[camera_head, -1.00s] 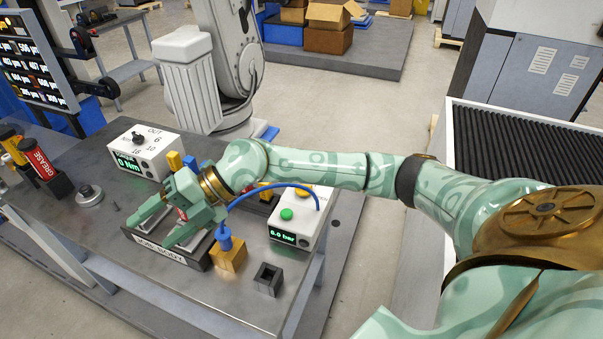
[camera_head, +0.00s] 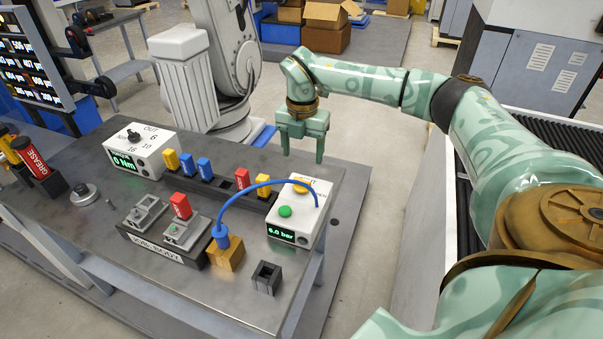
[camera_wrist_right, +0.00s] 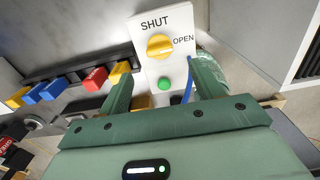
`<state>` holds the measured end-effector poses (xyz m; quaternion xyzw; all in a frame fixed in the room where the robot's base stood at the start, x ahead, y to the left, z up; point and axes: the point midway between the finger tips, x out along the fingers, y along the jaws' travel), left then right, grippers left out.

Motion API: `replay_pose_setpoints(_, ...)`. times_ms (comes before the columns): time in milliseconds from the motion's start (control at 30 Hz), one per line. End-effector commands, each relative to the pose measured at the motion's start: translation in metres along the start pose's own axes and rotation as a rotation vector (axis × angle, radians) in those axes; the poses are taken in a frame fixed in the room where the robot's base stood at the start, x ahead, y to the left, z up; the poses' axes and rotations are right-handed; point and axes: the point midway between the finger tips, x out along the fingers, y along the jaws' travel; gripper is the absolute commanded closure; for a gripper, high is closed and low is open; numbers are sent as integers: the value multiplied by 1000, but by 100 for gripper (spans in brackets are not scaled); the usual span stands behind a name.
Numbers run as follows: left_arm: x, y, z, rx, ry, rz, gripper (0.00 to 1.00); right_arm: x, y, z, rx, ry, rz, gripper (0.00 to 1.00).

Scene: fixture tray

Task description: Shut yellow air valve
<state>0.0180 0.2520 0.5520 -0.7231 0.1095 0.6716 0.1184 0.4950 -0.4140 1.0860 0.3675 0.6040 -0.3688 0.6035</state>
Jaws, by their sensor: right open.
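The yellow air valve (camera_head: 301,186) is a round knob on top of a white box (camera_head: 312,221) at the table's right end. The right wrist view shows the yellow knob (camera_wrist_right: 159,46) between the labels SHUT and OPEN; its ridge looks turned towards OPEN. A green button (camera_head: 285,211) sits beside it, and the box's display reads 6.0 bar. My right gripper (camera_head: 303,154) is open and empty, fingers down, above and behind the box and apart from the knob. In the right wrist view its fingers (camera_wrist_right: 163,75) frame the box. My left gripper is not in view.
A blue hose (camera_head: 244,194) arches from a brass block (camera_head: 226,254) to the box. A rack (camera_head: 222,183) of coloured blocks stands left of the box. A two-place fixture (camera_head: 165,240) and a black square holder (camera_head: 267,278) stand in front.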

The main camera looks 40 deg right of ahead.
Motion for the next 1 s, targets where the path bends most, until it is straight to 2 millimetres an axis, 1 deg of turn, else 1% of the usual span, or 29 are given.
replay_pose_setpoints(33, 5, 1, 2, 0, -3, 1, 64, 17, 0, -1, 0, 3, -5, 35)
replay_pose_setpoints(100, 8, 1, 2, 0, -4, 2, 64, 34, 0, -1, -1, 2, -4, 35)
replay_pose_setpoints(200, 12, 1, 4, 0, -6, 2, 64, 54, 0, -1, -1, 2, -3, 35)
replay_pose_setpoints(300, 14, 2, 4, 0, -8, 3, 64, 69, 0, -1, -1, 2, -2, 35)
replay_pose_setpoints(400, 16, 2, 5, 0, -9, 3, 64, 78, 0, 0, -1, 1, 0, 35)
replay_pose_setpoints(500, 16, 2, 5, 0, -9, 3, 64, 83, 0, -1, -1, 1, 1, 35)
replay_pose_setpoints(767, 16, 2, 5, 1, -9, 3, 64, 84, 1, -1, -2, 1, 2, 35)
replay_pose_setpoints(867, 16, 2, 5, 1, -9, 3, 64, 84, 1, -1, -2, 0, 2, 60)
replay_pose_setpoints(900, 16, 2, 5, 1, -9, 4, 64, 84, 1, -1, -2, 0, 2, 71)
replay_pose_setpoints(933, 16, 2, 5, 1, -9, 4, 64, 84, 1, -1, -2, 0, 2, 79)
replay_pose_setpoints(1000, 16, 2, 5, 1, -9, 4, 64, 83, 1, -1, -2, 0, 2, 79)
